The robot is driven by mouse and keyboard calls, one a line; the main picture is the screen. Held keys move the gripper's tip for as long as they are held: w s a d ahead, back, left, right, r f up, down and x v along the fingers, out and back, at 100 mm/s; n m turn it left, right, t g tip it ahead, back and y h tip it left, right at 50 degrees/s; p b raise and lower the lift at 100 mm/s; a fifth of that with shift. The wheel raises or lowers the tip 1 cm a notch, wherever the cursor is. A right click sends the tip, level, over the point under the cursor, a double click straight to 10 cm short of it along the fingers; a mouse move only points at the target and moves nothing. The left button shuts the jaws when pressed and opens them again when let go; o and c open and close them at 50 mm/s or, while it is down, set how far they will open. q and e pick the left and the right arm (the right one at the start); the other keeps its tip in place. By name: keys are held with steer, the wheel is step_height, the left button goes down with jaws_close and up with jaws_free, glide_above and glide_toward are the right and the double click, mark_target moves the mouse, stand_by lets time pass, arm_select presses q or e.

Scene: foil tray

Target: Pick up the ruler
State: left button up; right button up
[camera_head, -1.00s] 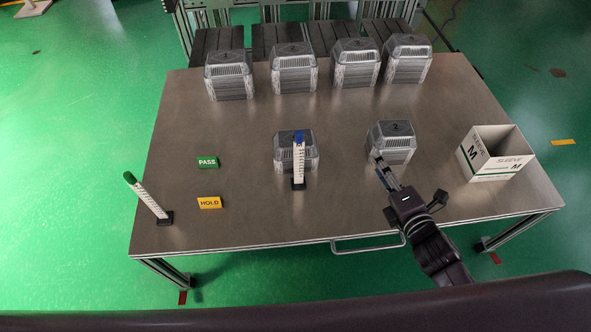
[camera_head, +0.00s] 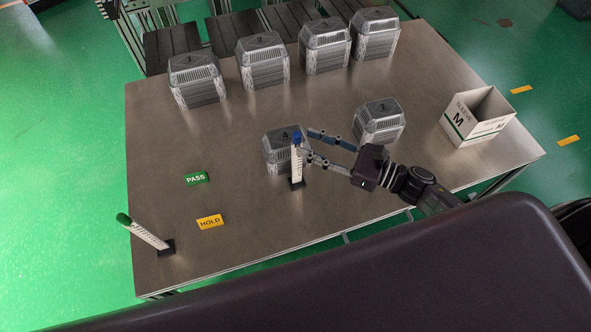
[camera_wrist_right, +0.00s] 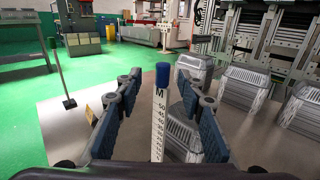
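A white ruler (camera_head: 296,163) with a blue top stands upright on a small black base, in front of a foil tray stack. It also shows in the right wrist view (camera_wrist_right: 158,125), between the two fingers. My right gripper (camera_head: 306,147) is open, its fingers reaching in from the right with the ruler near their tips. In the right wrist view the gripper (camera_wrist_right: 158,120) shows clear gaps on both sides of the ruler. A second white ruler (camera_head: 148,234) with a green top stands tilted in the picture at the table's left. My left gripper is not in view.
Foil tray stacks stand close behind the ruler (camera_head: 277,150) and to its right (camera_head: 380,122). Several more line the back. A white sleeve box (camera_head: 480,118) is at the right. Green PASS (camera_head: 196,179) and yellow HOLD (camera_head: 210,222) signs stand left; the table's left middle is clear.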

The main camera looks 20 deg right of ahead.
mark_target(297, 137)
steer(key=x, duration=0.4)
steer(key=shift+w+d, duration=0.15)
steer(key=shift+w, duration=0.2)
steer(key=shift+a, duration=0.3)
jaws_close()
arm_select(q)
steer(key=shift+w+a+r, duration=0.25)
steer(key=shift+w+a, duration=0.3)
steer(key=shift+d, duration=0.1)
